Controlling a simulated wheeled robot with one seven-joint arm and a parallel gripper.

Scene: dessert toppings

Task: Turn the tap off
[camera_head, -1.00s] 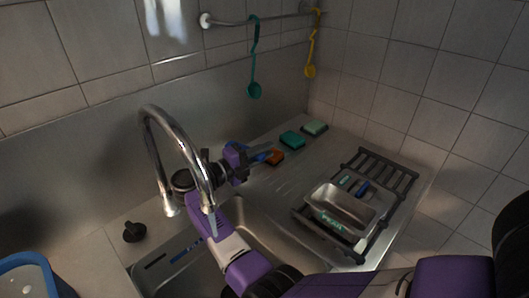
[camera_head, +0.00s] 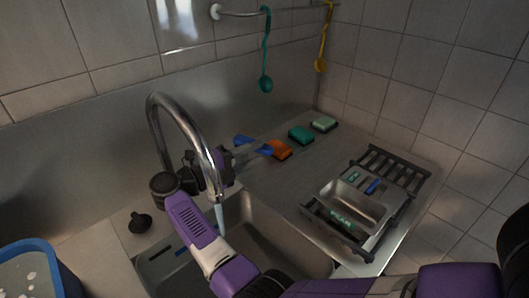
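The chrome tap (camera_head: 178,112) arches over the sink basin (camera_head: 262,232). A thin pale-blue stream of water (camera_head: 220,217) shows below its spout. My purple arm crosses in front of the sink, with its wrist behind the spout. The tap's handle is not clearly visible; the tap's base is hidden behind my arm.
Orange (camera_head: 279,149), teal (camera_head: 301,135) and pale green (camera_head: 324,124) sponges lie along the back. A metal container (camera_head: 352,207) stands on a dark rack (camera_head: 409,176) at right. A black knob-like piece (camera_head: 140,222) is left of the sink. A blue-rimmed tub (camera_head: 42,246) is front left.

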